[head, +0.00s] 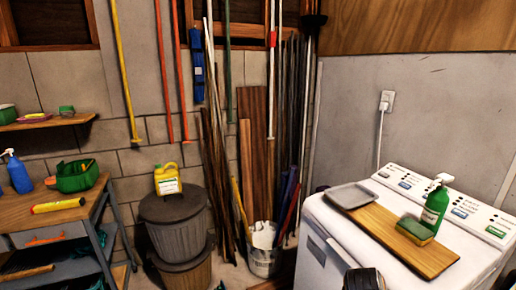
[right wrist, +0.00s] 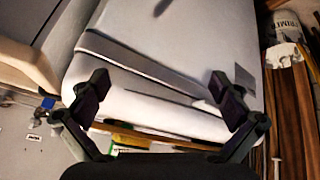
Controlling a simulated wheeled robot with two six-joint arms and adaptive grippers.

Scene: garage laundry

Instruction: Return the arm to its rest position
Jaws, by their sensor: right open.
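My right gripper (right wrist: 162,88) is open in the right wrist view, its two dark fingers wide apart with nothing between them. The white washing machine (right wrist: 155,108) lies beyond the fingers. In the head view a dark part of my right arm (head: 365,280) shows at the bottom edge, in front of the washing machine (head: 335,235). My left gripper is not in view.
On the machine lie a wooden board (head: 390,238), a grey tray (head: 350,196), a green spray bottle (head: 434,208) and a sponge (head: 415,231). A white bucket (head: 263,262) with poles stands left of it. A workbench (head: 85,212) and bins (head: 175,225) are further left.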

